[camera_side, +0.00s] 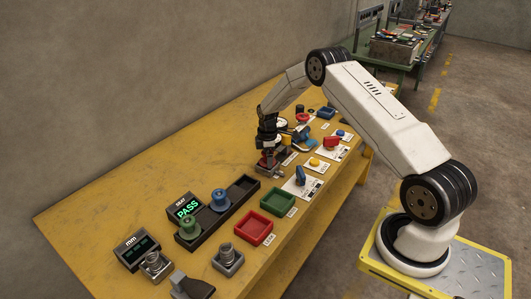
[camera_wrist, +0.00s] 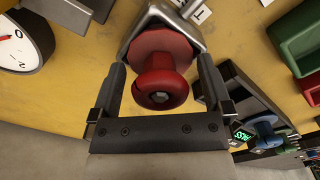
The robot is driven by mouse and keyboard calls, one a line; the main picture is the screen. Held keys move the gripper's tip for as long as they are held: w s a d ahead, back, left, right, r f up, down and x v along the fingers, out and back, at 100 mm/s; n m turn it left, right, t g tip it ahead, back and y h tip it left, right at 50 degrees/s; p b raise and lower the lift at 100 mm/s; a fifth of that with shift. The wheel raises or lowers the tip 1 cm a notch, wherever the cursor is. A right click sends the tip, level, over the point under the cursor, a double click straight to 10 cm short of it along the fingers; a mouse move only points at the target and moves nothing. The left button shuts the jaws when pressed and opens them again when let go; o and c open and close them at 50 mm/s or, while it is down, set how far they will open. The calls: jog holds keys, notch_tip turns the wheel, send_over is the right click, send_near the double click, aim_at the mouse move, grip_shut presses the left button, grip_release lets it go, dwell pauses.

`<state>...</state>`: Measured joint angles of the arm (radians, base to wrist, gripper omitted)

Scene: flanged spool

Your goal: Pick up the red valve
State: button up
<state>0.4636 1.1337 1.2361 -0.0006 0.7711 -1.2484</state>
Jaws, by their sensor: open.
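The red valve (camera_wrist: 160,85) is a flanged spool with a wide disc and a rounder knob end with a small grey centre. It sits at a grey metal holder (camera_wrist: 150,18) at the top of the wrist view. My gripper (camera_wrist: 162,68) is open, with one black finger on each side of the valve. Gaps show between the fingers and the knob, so it is not clasped. In the side view my gripper (camera_side: 268,150) is low over the table, and the red valve (camera_side: 266,162) shows partly hidden beneath it.
A white dial gauge (camera_wrist: 22,45) is left in the wrist view. On the yellow table (camera_side: 110,210) are a green tray (camera_side: 278,202), a red tray (camera_side: 254,227), a black rack (camera_side: 240,190) with blue and green spools, a PASS display (camera_side: 186,207) and several parts on white cards.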

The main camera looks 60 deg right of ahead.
grip_shut()
jog(key=shift+r, duration=0.15)
dwell(0.4)
jog(key=shift+r, duration=0.75)
jog(key=s+a+r, duration=0.5)
jog(key=s+r, duration=0.6)
jog(key=s, duration=0.2)
jog(key=shift+a+r, duration=0.15)
